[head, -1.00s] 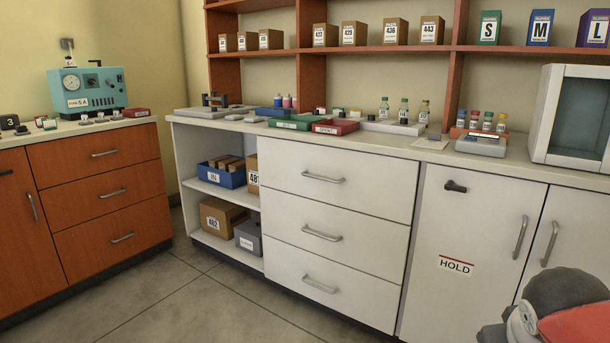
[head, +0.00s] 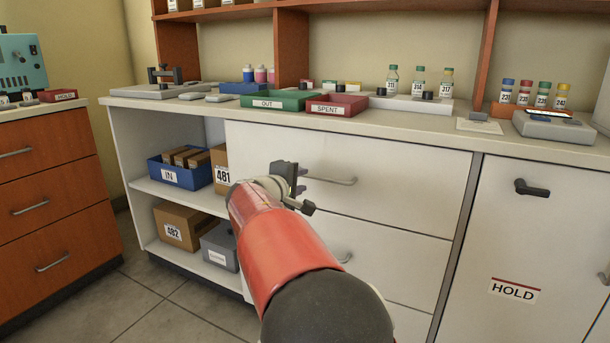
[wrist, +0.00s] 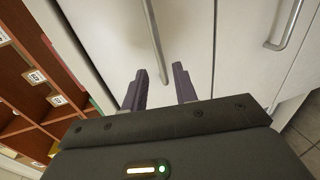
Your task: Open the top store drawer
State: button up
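The top store drawer (head: 400,185) is a wide white front below the counter, and it is shut. Its grey bar handle (head: 335,181) runs level across the upper part of the front. My gripper (head: 303,180) is at the left end of this handle in the head view. In the wrist view my gripper (wrist: 160,80) is open, with two dark fingers apart. The top drawer's handle (wrist: 152,42) lines up with the gap between them. I cannot tell whether the fingers are around the bar or short of it.
A second white drawer (head: 390,258) lies below, its handle partly hidden by my arm. An open shelf with a blue IN bin (head: 170,174) is at the left. A HOLD cupboard (head: 540,240) is at the right. Green (head: 280,102) and red (head: 337,106) trays stand on the counter above.

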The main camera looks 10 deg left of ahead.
aim_at(312, 177)
jog(key=p+x, duration=0.1)
jog(key=x, duration=0.6)
jog(key=shift+s+d, duration=0.15)
grip_shut()
